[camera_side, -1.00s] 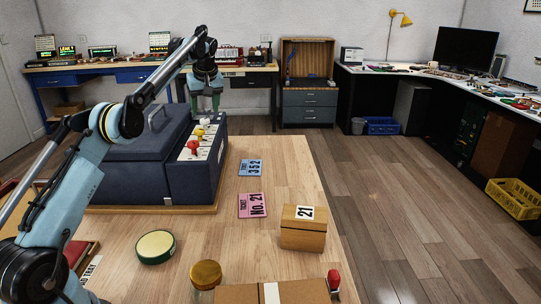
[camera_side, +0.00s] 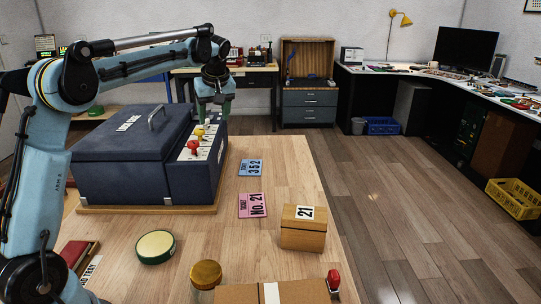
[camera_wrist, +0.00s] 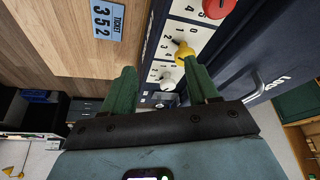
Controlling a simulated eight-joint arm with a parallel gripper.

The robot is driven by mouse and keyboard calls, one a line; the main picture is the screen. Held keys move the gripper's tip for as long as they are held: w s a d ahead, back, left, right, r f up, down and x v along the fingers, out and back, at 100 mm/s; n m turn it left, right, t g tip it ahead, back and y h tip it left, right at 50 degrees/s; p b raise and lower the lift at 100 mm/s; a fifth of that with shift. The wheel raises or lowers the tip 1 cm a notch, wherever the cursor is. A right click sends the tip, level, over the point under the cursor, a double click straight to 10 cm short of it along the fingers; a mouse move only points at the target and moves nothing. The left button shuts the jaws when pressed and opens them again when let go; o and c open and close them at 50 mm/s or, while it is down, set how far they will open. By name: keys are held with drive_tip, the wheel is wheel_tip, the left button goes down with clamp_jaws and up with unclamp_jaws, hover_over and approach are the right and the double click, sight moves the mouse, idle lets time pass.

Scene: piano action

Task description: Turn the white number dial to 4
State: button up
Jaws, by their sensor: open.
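The white dial (camera_wrist: 168,84) is on the pale number strip (camera_wrist: 177,40) on the sloped face of a dark blue case (camera_side: 130,160). In the wrist view it shows between my fingers, and its pointer and setting cannot be read. In the side view my fingers hide most of it. My gripper (camera_side: 213,114) points down above the far end of the strip. Its two green fingers are apart and empty, one on each side of the dial in the wrist view (camera_wrist: 162,74). Whether they touch it cannot be told.
A yellow dial (camera_side: 199,132) and a red dial (camera_side: 193,147) sit nearer on the same strip, the yellow one close to my right finger in the wrist view. A blue ticket (camera_side: 251,168), pink ticket (camera_side: 252,205) and wooden box (camera_side: 303,228) lie on the table to the right.

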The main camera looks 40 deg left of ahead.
drive_tip(key=shift+s+d, duration=0.2)
drive_tip(key=shift+d, duration=0.35)
drive_tip(key=shift+s+d, duration=0.2)
drive_tip(key=shift+d, duration=0.3)
